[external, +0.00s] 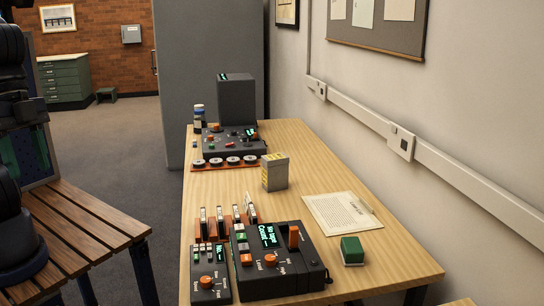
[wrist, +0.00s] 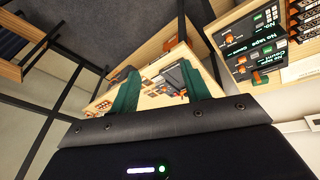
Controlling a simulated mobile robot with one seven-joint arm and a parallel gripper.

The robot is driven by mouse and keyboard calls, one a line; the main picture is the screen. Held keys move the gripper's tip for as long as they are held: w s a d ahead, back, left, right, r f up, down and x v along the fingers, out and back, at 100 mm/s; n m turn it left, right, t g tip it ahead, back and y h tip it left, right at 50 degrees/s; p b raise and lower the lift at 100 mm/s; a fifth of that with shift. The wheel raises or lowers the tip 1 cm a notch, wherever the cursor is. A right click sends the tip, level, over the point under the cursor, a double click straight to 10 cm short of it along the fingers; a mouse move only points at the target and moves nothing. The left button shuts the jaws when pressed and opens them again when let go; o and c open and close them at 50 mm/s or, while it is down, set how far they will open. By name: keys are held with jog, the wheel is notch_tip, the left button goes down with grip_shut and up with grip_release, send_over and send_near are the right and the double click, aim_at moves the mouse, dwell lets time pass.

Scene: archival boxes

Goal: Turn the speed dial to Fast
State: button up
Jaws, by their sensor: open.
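A small dark control box (external: 210,262) stands at the near left of the light wood table. It has a lit screen, and an orange knob (external: 206,282) with small labels around it that are too small to read surely. A larger dark console (external: 290,275) beside it has a lit screen (external: 269,237), an orange dial (external: 270,258) and a raised orange part (external: 294,238). I cannot tell for sure which knob is the speed dial. In the wrist view my gripper (wrist: 160,90) has its two green fingers apart, with nothing between them. The consoles (wrist: 262,48) show at upper right there, away from the fingers.
A slatted wood bench (external: 85,225) stands left of the table (external: 225,185). A grey-and-yellow box (external: 275,172), a paper sheet (external: 342,212) and a green block (external: 352,250) lie near the consoles. Another console (external: 230,140) stands at the back. The table's middle is partly clear.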

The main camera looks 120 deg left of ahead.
jog(key=w+a+f+n+g, duration=0.1)
jog(key=w+a+f+n, duration=0.45)
jog(key=w, duration=0.25)
jog(key=n+g, duration=0.3)
jog(key=n, duration=0.9)
send_near(206, 279)
jog(key=shift+y, duration=0.4)
jog(key=f, duration=0.8)
jog(key=shift+s+d+f, duration=0.15)
jog(key=shift+d+f, duration=0.15)
jog(key=shift+d, duration=0.1)
jog(key=c, duration=1)
